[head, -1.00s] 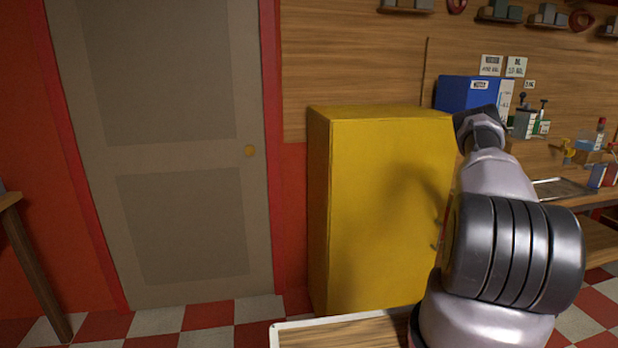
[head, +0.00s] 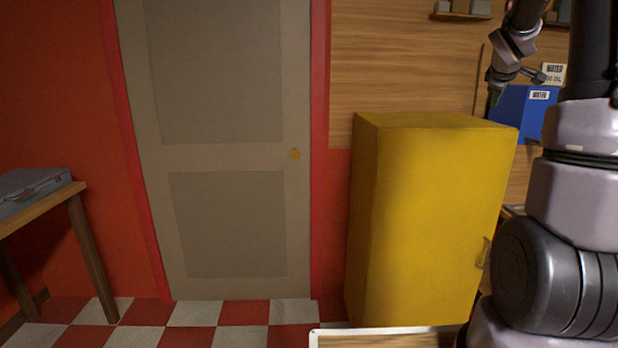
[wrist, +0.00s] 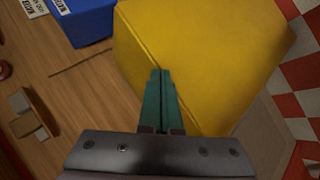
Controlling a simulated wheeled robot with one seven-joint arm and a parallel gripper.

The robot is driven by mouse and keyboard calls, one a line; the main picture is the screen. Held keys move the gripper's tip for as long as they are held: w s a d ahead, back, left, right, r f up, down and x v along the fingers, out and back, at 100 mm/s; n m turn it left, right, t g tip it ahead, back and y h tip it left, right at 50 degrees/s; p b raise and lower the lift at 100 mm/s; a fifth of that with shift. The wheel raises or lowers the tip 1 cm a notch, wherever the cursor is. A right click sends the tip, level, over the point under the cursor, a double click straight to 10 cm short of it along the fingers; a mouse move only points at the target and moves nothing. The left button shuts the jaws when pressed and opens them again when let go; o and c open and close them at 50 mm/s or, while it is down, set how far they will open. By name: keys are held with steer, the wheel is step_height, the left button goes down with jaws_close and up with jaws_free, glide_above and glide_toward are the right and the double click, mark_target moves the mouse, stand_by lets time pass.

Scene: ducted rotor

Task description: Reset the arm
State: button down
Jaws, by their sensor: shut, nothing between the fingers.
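My arm stands at the right side of the head view, with its upper links reaching past the top edge. My gripper (head: 493,104) hangs down from the top right, in front of the wood wall beside the blue box. In the wrist view the teal fingers (wrist: 160,74) are together with nothing between them. They point toward the yellow cabinet (wrist: 205,55), which lies beyond them. I cannot tell the distance between them.
The yellow cabinet (head: 430,215) stands right of a grey door (head: 225,150). A blue box (head: 520,118) sits behind it. A table with a grey case (head: 35,188) is at the left. A wooden surface with a pale rim (head: 390,331) is at the bottom. Checkered floor (head: 195,313) lies before the door.

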steer(key=s+a+m+g+y, duration=0.2)
steer(key=s+a+m+y, duration=0.5)
steer(key=s+a, duration=2.2)
steer(key=s+m, duration=0.4)
steer(key=m, duration=0.1)
steer(key=shift+a, duration=0.35)
steer(key=shift+f, duration=0.1)
